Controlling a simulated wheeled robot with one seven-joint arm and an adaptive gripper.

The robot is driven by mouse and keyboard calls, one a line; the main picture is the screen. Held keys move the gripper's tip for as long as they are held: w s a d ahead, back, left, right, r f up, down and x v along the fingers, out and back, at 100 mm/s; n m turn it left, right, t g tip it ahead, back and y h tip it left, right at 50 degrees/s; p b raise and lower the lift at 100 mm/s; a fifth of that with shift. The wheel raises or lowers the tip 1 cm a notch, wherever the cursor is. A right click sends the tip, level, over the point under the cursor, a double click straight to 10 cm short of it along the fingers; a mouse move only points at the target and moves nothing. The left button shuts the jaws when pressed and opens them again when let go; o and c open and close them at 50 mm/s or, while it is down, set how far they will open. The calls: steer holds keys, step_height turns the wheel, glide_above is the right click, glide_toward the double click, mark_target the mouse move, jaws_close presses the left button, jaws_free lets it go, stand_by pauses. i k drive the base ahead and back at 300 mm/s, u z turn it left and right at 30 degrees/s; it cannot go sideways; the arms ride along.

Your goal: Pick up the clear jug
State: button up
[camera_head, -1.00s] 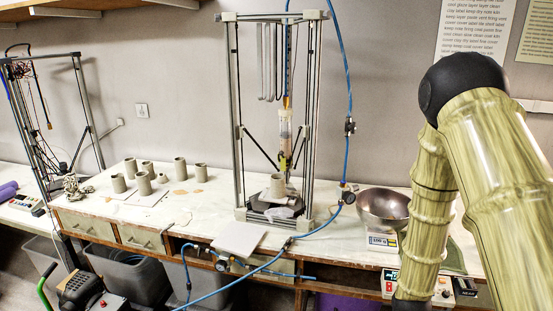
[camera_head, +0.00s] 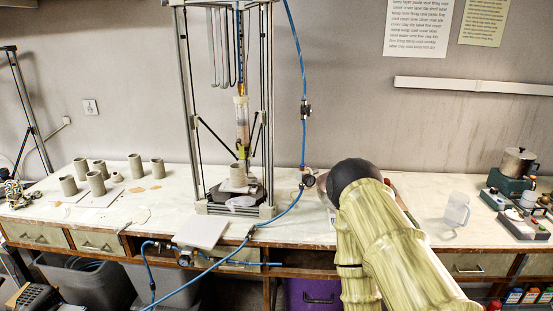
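The clear jug (camera_head: 456,211) stands upright on the white worktop, right of my arm. It is see-through, with a handle on its right side. Nothing covers it in this view. My arm shows in the lower right middle, left of the jug, but my gripper at its end is not in view.
A delta clay printer (camera_head: 238,110) stands left of centre, with a blue hose beside it. Several clay cups (camera_head: 97,183) stand at the left. A metal pot (camera_head: 517,163) on a green unit and small devices (camera_head: 523,219) are at the right. The worktop around the jug is mostly clear.

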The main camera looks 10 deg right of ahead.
mark_target(458, 202)
steer(key=z, duration=1.5)
